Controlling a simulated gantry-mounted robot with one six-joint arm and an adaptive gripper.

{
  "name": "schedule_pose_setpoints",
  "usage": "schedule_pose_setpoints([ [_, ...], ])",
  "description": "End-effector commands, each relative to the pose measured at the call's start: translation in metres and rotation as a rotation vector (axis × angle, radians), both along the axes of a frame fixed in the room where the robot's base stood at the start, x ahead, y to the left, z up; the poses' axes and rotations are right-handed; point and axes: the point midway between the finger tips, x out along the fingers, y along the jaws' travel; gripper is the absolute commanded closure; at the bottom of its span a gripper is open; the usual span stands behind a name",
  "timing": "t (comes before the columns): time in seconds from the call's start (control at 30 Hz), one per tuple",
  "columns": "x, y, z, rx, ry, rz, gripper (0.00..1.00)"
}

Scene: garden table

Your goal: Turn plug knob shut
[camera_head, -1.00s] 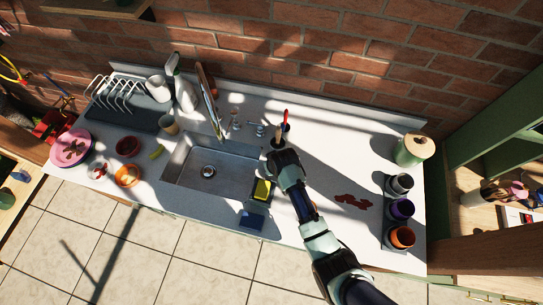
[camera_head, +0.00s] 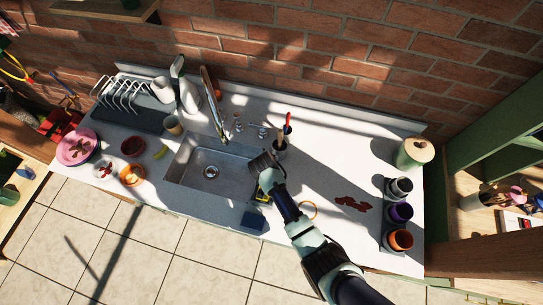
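The sink (camera_head: 190,165) is set in the white counter, with a tall metal faucet (camera_head: 214,118) behind it. Two small metal knobs, a left one (camera_head: 238,125) and a right one (camera_head: 262,132), stand on the counter behind the sink, right of the faucet. I cannot tell which is the plug knob or how either is turned. The drain (camera_head: 211,172) shows in the basin. My gripper (camera_head: 260,159) is over the sink's right edge, in front of the right knob and apart from it. I see nothing held, but its fingers are too small to judge.
A cup of utensils (camera_head: 281,142) stands close right of my gripper. A yellow sponge (camera_head: 262,196) is partly hidden below my arm. A dark rack with cups (camera_head: 389,235) and a green canister (camera_head: 414,153) stand at the right.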

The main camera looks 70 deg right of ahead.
Motion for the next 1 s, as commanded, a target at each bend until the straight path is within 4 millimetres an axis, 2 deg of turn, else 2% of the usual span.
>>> schedule_pose_setpoints([
  [0.5,0.0006,-0.0006,0.0011,-0.001,-0.001,-0.019,1.00],
  [0.53,0.0006,-0.0006,0.0011,-0.001,-0.001,-0.019,0.85],
  [0.67,0.0004,-0.0004,0.0008,-0.001,0.000,-0.018,0.65],
  [1.0,0.0003,0.0015,0.0039,0.000,0.000,-0.017,0.65],
])
